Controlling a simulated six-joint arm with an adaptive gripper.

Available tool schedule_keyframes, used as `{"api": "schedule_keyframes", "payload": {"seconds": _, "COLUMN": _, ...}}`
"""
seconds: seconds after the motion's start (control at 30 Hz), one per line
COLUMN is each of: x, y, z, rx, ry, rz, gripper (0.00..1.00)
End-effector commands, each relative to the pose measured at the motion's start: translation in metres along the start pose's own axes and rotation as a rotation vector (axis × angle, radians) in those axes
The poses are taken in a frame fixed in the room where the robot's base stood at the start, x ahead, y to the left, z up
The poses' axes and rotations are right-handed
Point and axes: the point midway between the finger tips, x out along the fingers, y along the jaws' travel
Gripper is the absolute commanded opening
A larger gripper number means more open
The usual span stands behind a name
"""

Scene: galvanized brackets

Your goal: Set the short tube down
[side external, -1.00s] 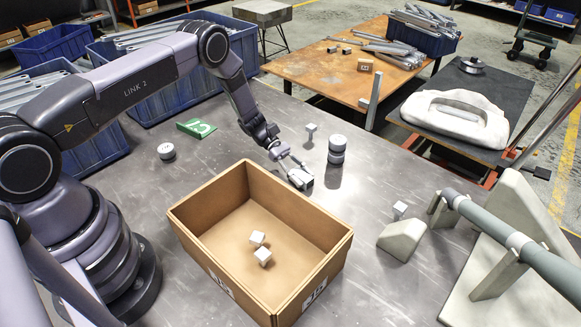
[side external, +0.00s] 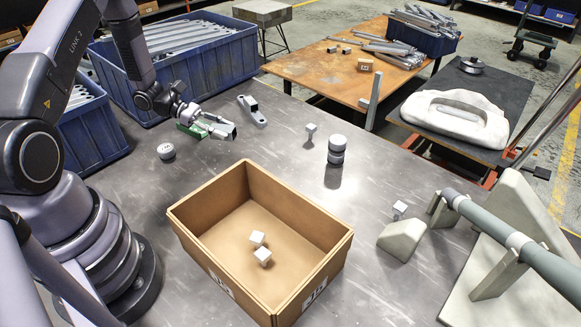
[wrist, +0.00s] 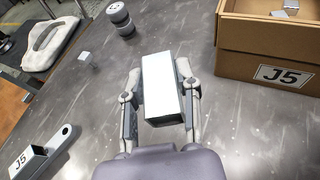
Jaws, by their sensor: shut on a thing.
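The short tube (wrist: 160,85) is a pale, square-sided metal piece held between the two fingers of my gripper (wrist: 158,98) in the wrist view. In the side view my gripper (side external: 210,126) is at the back left of the grey table, in front of a green piece (side external: 188,129) that it partly hides. The tube (side external: 225,131) points to the right there. I cannot tell whether its underside touches the table.
An open cardboard box (side external: 190,236) with small cubes inside stands in front. A galvanized bracket (side external: 252,110) lies behind the gripper to the right. A grey cylinder (side external: 166,151) is to the left and a dark-banded cylinder (side external: 337,149) to the right.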

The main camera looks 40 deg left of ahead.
Motion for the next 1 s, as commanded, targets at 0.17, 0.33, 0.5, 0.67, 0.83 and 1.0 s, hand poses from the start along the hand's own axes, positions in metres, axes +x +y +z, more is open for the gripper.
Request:
{"api": "schedule_keyframes", "payload": {"seconds": 0.17, "x": -0.055, "y": -0.027, "z": -0.009, "rx": -0.08, "ry": 0.011, "rz": 0.181, "gripper": 0.0}}
{"api": "schedule_keyframes", "payload": {"seconds": 0.33, "x": -0.074, "y": -0.04, "z": -0.011, "rx": -0.109, "ry": 0.021, "rz": 0.253, "gripper": 0.0}}
{"api": "schedule_keyframes", "payload": {"seconds": 0.5, "x": -0.068, "y": -0.018, "z": -0.021, "rx": -0.11, "ry": 0.022, "rz": 0.261, "gripper": 0.0}}
{"api": "schedule_keyframes", "payload": {"seconds": 0.67, "x": -0.056, "y": 0.024, "z": -0.037, "rx": -0.11, "ry": 0.022, "rz": 0.261, "gripper": 0.0}}
{"api": "schedule_keyframes", "payload": {"seconds": 0.83, "x": -0.041, "y": 0.06, "z": -0.062, "rx": -0.114, "ry": 0.021, "rz": 0.26, "gripper": 0.0}}
{"api": "schedule_keyframes", "payload": {"seconds": 1.0, "x": -0.029, "y": 0.082, "z": -0.085, "rx": -0.113, "ry": 0.021, "rz": 0.261, "gripper": 0.0}}
